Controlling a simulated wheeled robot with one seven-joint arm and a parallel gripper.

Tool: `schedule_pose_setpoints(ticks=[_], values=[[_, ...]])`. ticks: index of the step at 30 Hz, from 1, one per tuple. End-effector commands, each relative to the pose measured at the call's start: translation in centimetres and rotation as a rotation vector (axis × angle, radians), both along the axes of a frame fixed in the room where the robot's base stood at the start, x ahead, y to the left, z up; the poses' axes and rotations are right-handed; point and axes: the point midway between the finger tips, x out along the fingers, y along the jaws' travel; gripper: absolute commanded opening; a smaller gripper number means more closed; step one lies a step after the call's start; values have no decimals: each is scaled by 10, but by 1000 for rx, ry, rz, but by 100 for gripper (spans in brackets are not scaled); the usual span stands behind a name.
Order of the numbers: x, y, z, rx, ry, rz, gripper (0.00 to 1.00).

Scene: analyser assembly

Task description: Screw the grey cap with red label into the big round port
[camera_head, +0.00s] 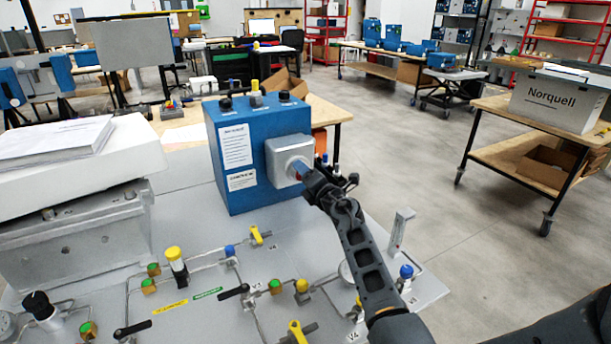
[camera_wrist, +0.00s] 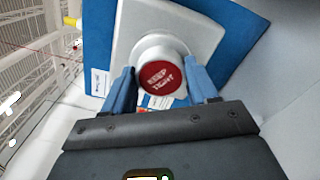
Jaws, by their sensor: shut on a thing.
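The blue analyser box (camera_head: 238,150) stands on the grey panel, with a square light-grey port block (camera_head: 283,150) on its right-hand face. The block also shows in the wrist view (camera_wrist: 205,38). The grey cap (camera_wrist: 148,50) has a round red label reading "KEEP TIGHT" and sits at the middle of the block. My gripper (camera_head: 303,172) reaches the block from the right. In the wrist view its blue fingers (camera_wrist: 163,90) stand on either side of the cap, shut on it. The port opening is hidden behind the cap, so how deep it sits cannot be told.
An upright grey bracket (camera_head: 400,230) stands right of my arm.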

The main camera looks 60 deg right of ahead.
Motion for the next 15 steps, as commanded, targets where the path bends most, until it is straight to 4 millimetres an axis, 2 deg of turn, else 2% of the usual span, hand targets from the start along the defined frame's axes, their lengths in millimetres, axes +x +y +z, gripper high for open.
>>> schedule_pose_setpoints(ticks=[3,4,9,15], values=[[-2,-2,0,-2,0,-5,13],[-2,-2,0,-2,0,-5,60],[-1,-1,0,-4,1,-4,76],[0,-1,1,-5,2,-2,77]])
